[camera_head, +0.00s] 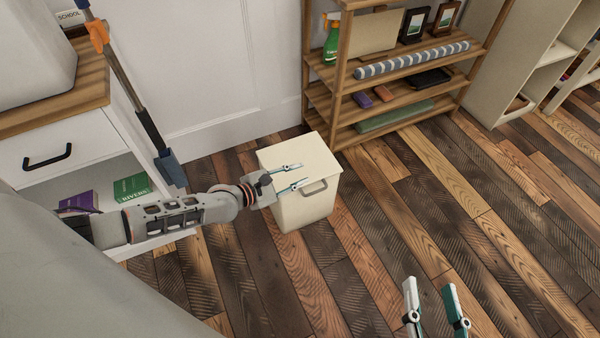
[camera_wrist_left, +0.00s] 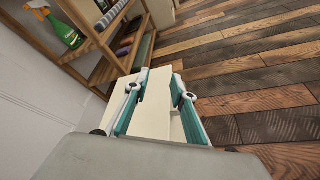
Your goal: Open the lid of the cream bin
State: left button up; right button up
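The cream bin (camera_head: 303,209) stands upright on the plank floor. Its flat lid (camera_head: 311,150) looks shut, and a grey handle (camera_head: 314,187) is on its front. My left gripper (camera_head: 301,174) is open and empty, with its fingers over the near part of the lid in the head view. In the left wrist view the left gripper (camera_wrist_left: 160,80) has its fingers apart, with the cream bin (camera_wrist_left: 152,115) between and beyond them. I cannot tell if the fingers touch the lid. My right gripper (camera_head: 434,300) is open and empty over the floor at the bottom right.
A wooden shelf unit (camera_head: 398,85) with a spray bottle (camera_head: 331,42), picture frames and boxes stands behind the bin. A white cabinet (camera_head: 70,148) with a drawer is at the left. A broom-like tool (camera_head: 130,90) leans there. The floor (camera_head: 450,200) at the right is clear.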

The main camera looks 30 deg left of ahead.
pick_arm(q)
jog(key=shift+p+v, duration=0.4)
jog(key=shift+v, duration=0.8)
pick_arm(e)
jog(key=shift+w+r+t, duration=0.15)
jog(key=shift+r+t, duration=0.15)
jog(key=shift+r, duration=0.65)
pick_arm(q)
jog(key=shift+f, duration=0.1)
pick_arm(e)
jog(key=shift+f, duration=0.1)
